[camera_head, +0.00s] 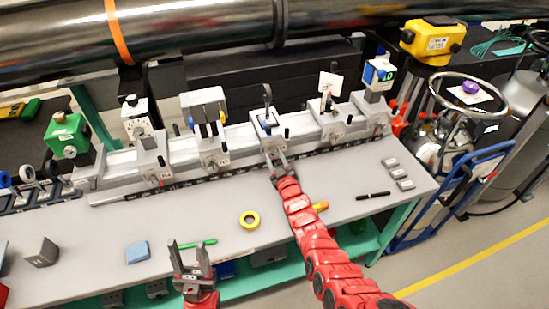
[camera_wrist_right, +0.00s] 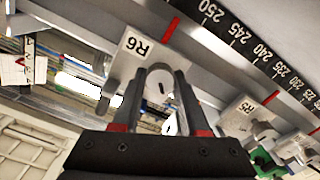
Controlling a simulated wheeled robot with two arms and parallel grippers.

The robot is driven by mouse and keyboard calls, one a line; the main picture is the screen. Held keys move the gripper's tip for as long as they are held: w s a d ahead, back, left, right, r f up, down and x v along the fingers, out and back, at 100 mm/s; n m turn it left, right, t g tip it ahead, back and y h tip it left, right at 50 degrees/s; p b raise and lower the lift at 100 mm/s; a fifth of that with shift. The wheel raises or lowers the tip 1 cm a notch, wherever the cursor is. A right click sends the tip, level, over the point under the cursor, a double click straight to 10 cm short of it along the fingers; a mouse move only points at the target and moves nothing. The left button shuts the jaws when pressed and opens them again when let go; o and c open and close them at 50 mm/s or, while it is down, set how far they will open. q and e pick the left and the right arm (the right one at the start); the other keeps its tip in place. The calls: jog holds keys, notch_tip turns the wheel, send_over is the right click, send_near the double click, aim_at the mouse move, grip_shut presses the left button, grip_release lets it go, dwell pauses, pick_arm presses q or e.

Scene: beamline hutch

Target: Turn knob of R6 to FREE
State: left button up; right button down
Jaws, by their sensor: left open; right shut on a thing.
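The R6 carrier (camera_head: 266,128) sits on the long rail near the middle of the bench. Its R6 label also shows in the right wrist view (camera_wrist_right: 136,45), beside the round grey knob (camera_wrist_right: 160,85). A small dark mark shows on the knob's face. My right gripper (camera_head: 275,160) reaches the front of the carrier. In the right wrist view its two fingers (camera_wrist_right: 160,92) stand on either side of the knob, shut on it. No FREE marking can be read. My left gripper (camera_head: 191,252) is open and empty above the front of the bench.
The R5 carrier (camera_wrist_right: 243,108) is a neighbour on the rail, with the scale (camera_wrist_right: 262,55) alongside. A large black pipe (camera_head: 190,35) crosses above.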

jog(key=n+b, duration=0.2)
jog(key=n, duration=0.3)
jog(key=shift+a+f+n+b, duration=0.1)
jog(key=shift+n+b, duration=0.2)
jog(key=shift+b, duration=0.05)
jog(key=shift+n+b, duration=0.55)
jog(key=shift+n, duration=0.55)
jog(key=shift+n+b, duration=0.35)
jog(key=shift+n, duration=0.45)
jog(key=shift+c, duration=2.2)
grip_release()
jog(key=shift+s, duration=0.1)
